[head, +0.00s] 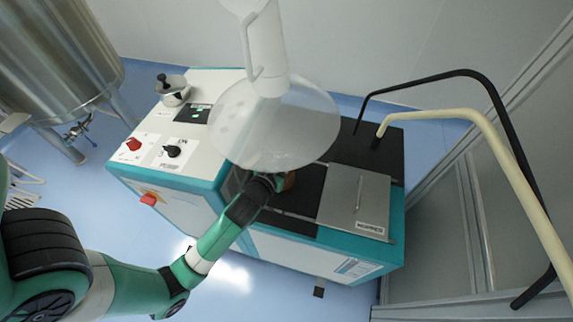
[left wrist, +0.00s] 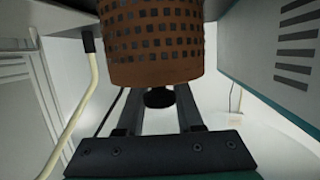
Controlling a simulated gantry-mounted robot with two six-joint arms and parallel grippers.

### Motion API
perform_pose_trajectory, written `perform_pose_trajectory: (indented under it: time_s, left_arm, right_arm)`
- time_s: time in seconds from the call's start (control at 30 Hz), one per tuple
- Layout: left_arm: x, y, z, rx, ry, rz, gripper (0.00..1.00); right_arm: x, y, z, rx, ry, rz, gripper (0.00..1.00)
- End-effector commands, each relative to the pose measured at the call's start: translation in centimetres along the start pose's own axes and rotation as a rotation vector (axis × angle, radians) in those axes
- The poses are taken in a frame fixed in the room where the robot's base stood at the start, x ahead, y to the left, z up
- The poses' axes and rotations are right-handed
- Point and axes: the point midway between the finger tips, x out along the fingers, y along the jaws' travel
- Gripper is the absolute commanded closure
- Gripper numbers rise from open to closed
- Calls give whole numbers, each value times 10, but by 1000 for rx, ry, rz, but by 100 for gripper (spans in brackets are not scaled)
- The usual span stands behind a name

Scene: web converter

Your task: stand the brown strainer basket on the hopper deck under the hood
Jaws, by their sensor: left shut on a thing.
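The brown strainer basket (left wrist: 152,48) has rows of dark square holes and fills the upper middle of the left wrist view. In the head view my left gripper (head: 276,181) reaches under the hood's near edge. The dark hopper deck (head: 300,192) lies below; whether the basket touches it is hidden. My right gripper is not in view.
A metal hopper lid (head: 355,199) lies right of the hood. A cream pipe (head: 470,118) and a black bent rail (head: 480,80) stand at the right. A control panel with knobs (head: 172,151) is on the left, a steel tank (head: 60,55) beyond.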

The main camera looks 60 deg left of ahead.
Motion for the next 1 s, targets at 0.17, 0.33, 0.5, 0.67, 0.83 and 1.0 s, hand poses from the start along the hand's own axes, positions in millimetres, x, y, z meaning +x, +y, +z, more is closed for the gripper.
perform_pose_trajectory:
  time_s: [0.17,0.33,0.5,0.67,0.83,1.0]
  left_arm:
    - [3,0,9,1,-1,0,100]
    - [11,0,35,1,-2,1,100]
    - [11,0,34,1,-1,0,100]
    - [11,0,36,1,-2,0,63]
    - [11,0,35,1,-2,0,34]
    - [11,0,35,1,-2,0,34]
  right_arm:
    - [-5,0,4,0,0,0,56]
    - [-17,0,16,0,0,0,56]
    - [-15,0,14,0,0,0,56]
    - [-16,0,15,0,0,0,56]
    - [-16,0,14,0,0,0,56]
    - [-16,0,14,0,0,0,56]
